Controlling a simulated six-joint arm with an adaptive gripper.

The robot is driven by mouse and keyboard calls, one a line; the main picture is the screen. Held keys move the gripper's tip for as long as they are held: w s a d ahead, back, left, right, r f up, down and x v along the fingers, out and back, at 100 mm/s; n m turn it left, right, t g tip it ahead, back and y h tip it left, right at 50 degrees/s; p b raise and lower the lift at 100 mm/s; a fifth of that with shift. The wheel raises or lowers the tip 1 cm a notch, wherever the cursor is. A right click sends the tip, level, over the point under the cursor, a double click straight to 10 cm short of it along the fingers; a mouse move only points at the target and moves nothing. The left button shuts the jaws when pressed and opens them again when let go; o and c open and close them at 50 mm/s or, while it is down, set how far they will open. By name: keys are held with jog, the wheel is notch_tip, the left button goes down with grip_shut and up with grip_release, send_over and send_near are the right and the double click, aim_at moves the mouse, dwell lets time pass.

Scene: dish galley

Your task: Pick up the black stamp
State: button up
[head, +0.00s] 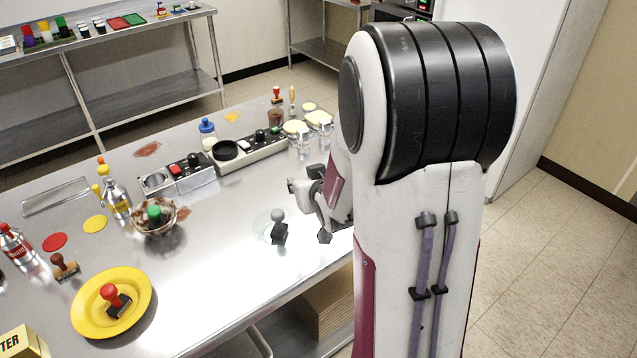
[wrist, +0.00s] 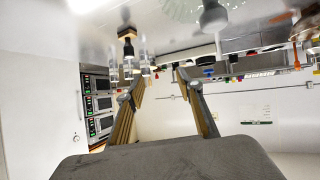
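In the wrist view, which looks upside down, the open fingers (wrist: 158,85) point away from the camera. A dark grey knob (wrist: 213,17) at the top edge there looks like the stamp's; its base is cut off.
Left of the stamp are a bowl with a green-knobbed stamp (head: 155,216), a yellow plate (head: 86,318) with a red stamp (head: 114,299), and a brown stamp (head: 65,267). Control boxes (head: 250,149) and clear glasses (head: 304,146) stand behind. The table between bowl and black stamp is clear.

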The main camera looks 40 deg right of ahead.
jog(key=shift+m+t+h, duration=0.4)
jog(key=shift+m+t, duration=0.1)
jog(key=shift+t, duration=0.3)
jog(key=d+f, duration=0.1)
jog(key=d, duration=0.1)
jog(key=d+f, duration=0.4)
jog(key=shift+w+f, duration=0.1)
jog(key=shift+w, duration=0.2)
jog(key=shift+s+d+f, duration=0.1)
jog(key=shift+d+f, duration=0.35)
jog(key=shift+d, duration=0.15)
jog(key=shift+x, duration=1.25)
jog(key=shift+x, duration=2.65)
jog(key=shift+d+r, duration=0.1)
jog(key=shift+r, duration=0.05)
grip_shut()
